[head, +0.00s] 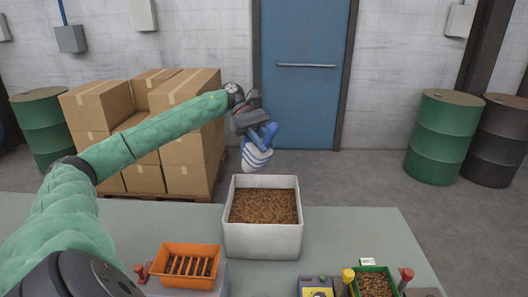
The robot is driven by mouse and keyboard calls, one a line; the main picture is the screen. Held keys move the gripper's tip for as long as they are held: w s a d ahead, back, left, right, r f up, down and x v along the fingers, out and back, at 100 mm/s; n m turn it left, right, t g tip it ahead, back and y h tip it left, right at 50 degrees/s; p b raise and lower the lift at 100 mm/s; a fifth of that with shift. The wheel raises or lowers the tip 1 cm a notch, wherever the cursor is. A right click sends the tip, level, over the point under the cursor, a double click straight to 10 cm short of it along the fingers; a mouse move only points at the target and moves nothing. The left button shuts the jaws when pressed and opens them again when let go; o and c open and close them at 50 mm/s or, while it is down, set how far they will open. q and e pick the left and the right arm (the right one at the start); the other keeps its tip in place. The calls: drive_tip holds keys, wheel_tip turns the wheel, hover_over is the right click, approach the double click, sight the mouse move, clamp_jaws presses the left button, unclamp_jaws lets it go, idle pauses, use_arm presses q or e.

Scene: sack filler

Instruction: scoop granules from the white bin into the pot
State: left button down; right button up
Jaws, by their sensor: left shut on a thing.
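The white bin (263,240) stands on the table's far part and holds brown granules (263,206). My left gripper (262,130) is above the bin's far side, shut on a scoop (257,159) with a blue handle and a blue-and-white striped bowl. The scoop hangs tilted, apart from the bin; whether it holds granules cannot be seen. A small green container (374,271) with brown granules sits at the lower right. I cannot tell whether it is the pot. My right gripper is not in view.
An orange slotted tray (190,252) sits at the front left of the grey-green table (360,232). A yellow-and-grey device (318,288) and red and yellow knobs are at the front right. The table right of the bin is clear.

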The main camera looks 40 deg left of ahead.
sight(271, 136)
use_arm(q)
drive_tip(key=shift+r+y, duration=0.2)
drive_tip(key=shift+y, duration=0.1)
